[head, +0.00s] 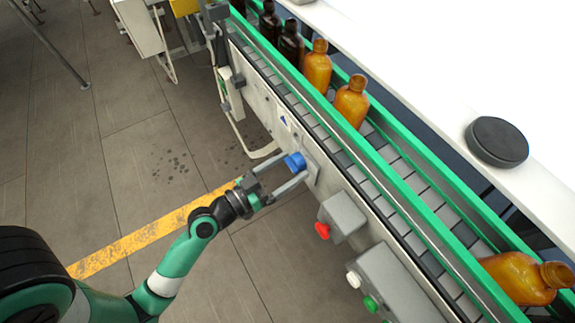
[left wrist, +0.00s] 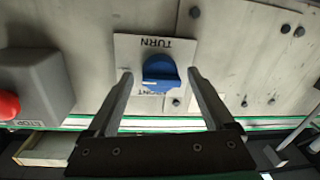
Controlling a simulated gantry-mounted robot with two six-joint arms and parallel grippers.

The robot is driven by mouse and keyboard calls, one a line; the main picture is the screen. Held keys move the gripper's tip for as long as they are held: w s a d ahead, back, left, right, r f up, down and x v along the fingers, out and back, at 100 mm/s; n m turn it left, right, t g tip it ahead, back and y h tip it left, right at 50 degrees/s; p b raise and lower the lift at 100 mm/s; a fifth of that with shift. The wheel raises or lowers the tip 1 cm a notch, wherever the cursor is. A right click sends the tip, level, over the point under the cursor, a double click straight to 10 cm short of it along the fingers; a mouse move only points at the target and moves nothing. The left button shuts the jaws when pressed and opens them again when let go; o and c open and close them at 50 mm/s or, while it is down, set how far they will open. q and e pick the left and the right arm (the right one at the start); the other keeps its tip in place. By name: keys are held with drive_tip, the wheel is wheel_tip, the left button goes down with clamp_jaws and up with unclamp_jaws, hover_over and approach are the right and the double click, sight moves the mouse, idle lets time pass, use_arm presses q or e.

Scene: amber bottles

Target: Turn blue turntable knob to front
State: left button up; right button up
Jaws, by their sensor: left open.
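The blue turntable knob (head: 295,161) sits on the grey side panel of the conveyor (head: 235,72). In the left wrist view the knob (left wrist: 161,72) is on a pale plate (left wrist: 127,50) with TURN upside down above it and a word ending in ONT partly hidden below. A small pale mark shows at the knob's lower left. My left gripper (head: 289,171) is open, with its fingers on either side of the knob. In the left wrist view a gap shows between each finger and the knob. My right gripper is in neither view.
A red button (head: 322,230) on a grey box (head: 343,214) is right of the knob. A control box (head: 395,285) with white and green buttons is farther right. Amber bottles (head: 352,101) stand on the belt; one bottle (head: 520,277) lies tilted.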

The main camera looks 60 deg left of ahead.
use_arm(q)
drive_tip(key=c, duration=1.3)
drive_tip(key=shift+r, duration=0.1)
drive_tip(key=n+p, duration=0.1)
drive_tip(key=n, duration=0.1)
drive_tip(key=n+p, duration=0.1)
drive_tip(key=shift+r+n, duration=0.2)
drive_tip(key=shift+n, duration=0.2)
drive_tip(key=n+p, duration=0.2)
drive_tip(key=n, duration=0.2)
drive_tip(key=shift+r+g, duration=0.1)
drive_tip(key=shift+g, duration=0.2)
drive_tip(key=n+p, duration=0.2)
drive_tip(key=n, duration=0.2)
drive_tip(key=shift+a+r+n+h, duration=0.1)
drive_tip(key=shift+n+h, duration=0.2)
drive_tip(key=n+p, duration=0.2)
drive_tip(key=n, duration=0.2)
drive_tip(key=shift+h, duration=0.3)
drive_tip(key=shift+n, duration=0.4)
